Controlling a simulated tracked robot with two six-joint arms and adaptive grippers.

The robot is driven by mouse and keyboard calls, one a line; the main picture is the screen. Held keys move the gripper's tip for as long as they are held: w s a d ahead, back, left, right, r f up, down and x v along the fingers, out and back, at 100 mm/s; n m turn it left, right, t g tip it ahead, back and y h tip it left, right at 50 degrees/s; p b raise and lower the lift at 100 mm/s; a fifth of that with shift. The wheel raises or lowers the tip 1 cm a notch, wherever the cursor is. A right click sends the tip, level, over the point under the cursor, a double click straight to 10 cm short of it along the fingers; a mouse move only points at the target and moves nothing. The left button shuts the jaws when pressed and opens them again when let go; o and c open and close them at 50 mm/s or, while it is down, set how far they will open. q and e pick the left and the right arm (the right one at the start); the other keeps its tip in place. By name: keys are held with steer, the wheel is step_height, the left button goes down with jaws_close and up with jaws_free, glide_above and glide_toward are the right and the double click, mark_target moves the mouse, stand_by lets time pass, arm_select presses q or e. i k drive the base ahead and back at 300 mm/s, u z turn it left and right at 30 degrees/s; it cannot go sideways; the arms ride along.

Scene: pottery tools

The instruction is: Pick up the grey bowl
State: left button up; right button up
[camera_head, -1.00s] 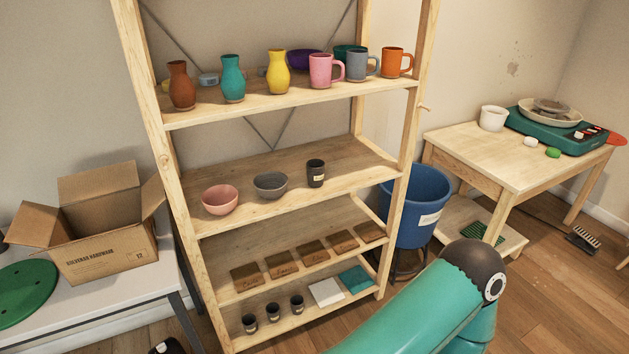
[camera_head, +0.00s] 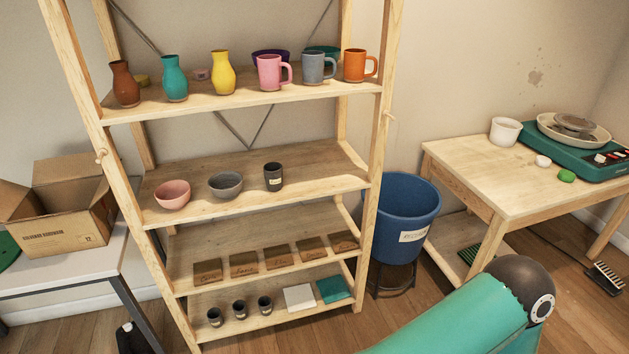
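The grey bowl (camera_head: 225,185) sits upright on the middle shelf (camera_head: 310,185) of a wooden rack. A pink bowl (camera_head: 172,195) stands to its left and a dark labelled cup (camera_head: 273,177) to its right. Nothing is touching the grey bowl from my side. A teal link of one of my arms shows at the lower right, well away from the rack's middle shelf. Neither of my grippers shows in this view.
The shelf above holds vases, such as a yellow one (camera_head: 222,73), and several mugs. A cardboard box (camera_head: 62,215) is on a table at left. A blue bucket (camera_head: 405,215) stands right of the rack, beside a wooden table (camera_head: 480,170). The space before the middle shelf looks clear.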

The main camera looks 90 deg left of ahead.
mark_target(224, 185)
steer(key=z, duration=0.75)
steer(key=i, duration=0.2)
steer(key=u, duration=3.05)
steer(key=i, duration=0.15)
steer(key=u, duration=1.55)
steer(key=k, duration=0.4)
steer(key=u, duration=0.4)
steer(key=i, duration=1.45)
steer(key=z, duration=0.4)
